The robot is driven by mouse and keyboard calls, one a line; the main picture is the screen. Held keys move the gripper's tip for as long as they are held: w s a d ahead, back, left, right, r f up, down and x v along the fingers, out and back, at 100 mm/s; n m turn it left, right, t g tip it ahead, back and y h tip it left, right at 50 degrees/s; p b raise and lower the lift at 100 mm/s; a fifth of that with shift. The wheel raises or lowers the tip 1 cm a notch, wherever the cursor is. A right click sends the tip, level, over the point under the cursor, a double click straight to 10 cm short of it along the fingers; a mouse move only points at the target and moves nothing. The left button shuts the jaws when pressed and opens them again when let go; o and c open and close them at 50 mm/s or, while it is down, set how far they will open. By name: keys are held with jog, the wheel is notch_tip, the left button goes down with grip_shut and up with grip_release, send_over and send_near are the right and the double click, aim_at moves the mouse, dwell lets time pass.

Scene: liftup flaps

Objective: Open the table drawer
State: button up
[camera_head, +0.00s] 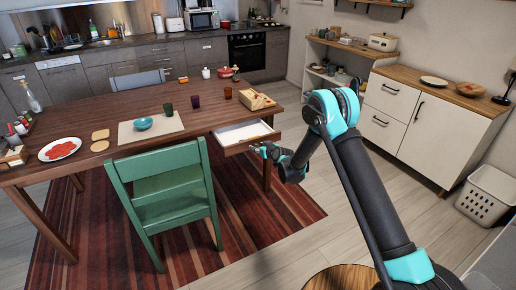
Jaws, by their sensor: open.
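The wooden table (140,103) stands at the left and middle, with its drawer (244,132) under the right end of the top. The drawer is pulled out part way, and its pale inside shows and looks empty. My gripper (265,151) is open at the drawer's front, near its right part. The fingers look very close to the drawer front, but I cannot tell whether they touch it. The drawer's handle is too small to make out.
A green chair (165,190) stands at the table's near side, left of the drawer. Bowls, cups and a wooden box (257,99) are on the tabletop. A white cabinet (420,125) and a white basket (487,195) stand at the right. Floor between table and cabinet is clear.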

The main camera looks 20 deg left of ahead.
jog(key=v, duration=1.2)
jog(key=shift+r, duration=0.1)
jog(key=s+d+r+m+h, duration=0.1)
jog(key=s+d+r+h, duration=0.2)
jog(key=d, duration=0.7)
jog(key=s+d+r+m+g+h, duration=0.1)
jog(key=s+d+r+m, duration=0.1)
jog(key=d+r, duration=0.5)
jog(key=s+d+r+m+h, duration=0.1)
jog(key=s+d, duration=0.2)
jog(key=d, duration=0.9)
jog(key=s+d+f+m+g+h, duration=0.2)
jog(key=s+d+m+h, duration=0.3)
jog(key=s+d, duration=1.6)
jog(key=s+m+g, duration=0.1)
jog(key=s, duration=0.3)
jog(key=shift+g, duration=0.3)
jog(key=shift+f, duration=0.1)
